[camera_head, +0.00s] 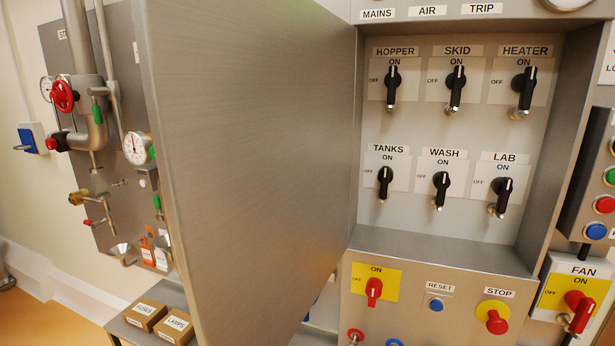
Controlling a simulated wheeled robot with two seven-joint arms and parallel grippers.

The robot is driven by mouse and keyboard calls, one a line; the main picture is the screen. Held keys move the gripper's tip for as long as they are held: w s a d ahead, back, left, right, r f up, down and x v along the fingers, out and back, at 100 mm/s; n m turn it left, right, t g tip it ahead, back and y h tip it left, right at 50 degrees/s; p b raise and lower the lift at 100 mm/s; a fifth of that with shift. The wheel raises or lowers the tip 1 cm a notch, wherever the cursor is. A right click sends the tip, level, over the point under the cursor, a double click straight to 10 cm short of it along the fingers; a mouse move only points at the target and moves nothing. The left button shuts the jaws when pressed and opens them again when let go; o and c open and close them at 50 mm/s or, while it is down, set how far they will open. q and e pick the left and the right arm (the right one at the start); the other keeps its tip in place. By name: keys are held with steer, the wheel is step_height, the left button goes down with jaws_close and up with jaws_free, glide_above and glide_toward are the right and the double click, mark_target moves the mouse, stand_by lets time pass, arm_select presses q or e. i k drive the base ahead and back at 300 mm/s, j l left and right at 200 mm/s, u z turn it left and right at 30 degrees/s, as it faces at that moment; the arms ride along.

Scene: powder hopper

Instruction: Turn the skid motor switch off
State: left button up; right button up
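The SKID switch (455,87) is a black rotary handle in the middle of the top row inside the open grey cabinet. It stands nearly upright, with its white mark at the top by the word ON. OFF is printed to its left. A small metal part shows at its lower end. Neither of my grippers is in view, and nothing touches the switch.
The HOPPER switch (391,84) and HEATER switch (524,90) flank it. TANKS (385,182), WASH (441,188) and LAB (502,193) switches sit below. The open cabinet door (250,150) stands out on the left. A red FAN handle (581,310) is at lower right.

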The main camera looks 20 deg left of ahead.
mark_target(455, 81)
steer(key=j+z, duration=0.2)
steer(key=j, duration=0.25)
steer(key=k+j+z, duration=0.15)
steer(key=j, duration=0.3)
steer(key=k+j+z, duration=0.2)
steer(key=j, duration=0.25)
steer(key=k+l, duration=0.25)
steer(key=l, duration=0.25)
